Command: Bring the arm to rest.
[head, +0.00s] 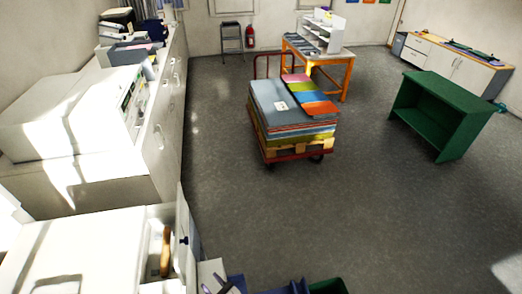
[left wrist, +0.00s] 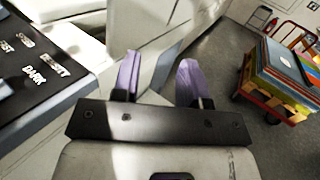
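My left gripper (left wrist: 158,76) shows in the left wrist view with its two purple fingers apart and nothing held between them. Pale cabinet surfaces lie beyond the fingers. In the head view only a small part of the left gripper (head: 222,284) shows at the bottom edge, beside an open drawer (head: 186,240). An orange-brown object (head: 166,250) lies in that drawer. My right gripper is in neither view.
A black panel with white lettering (left wrist: 40,75) is left of the fingers. A cart (head: 290,154) stacked with coloured sheets stands mid-floor. A green shelf unit (head: 440,112) stands right. White counters (head: 165,110) line the left. Floor between is clear.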

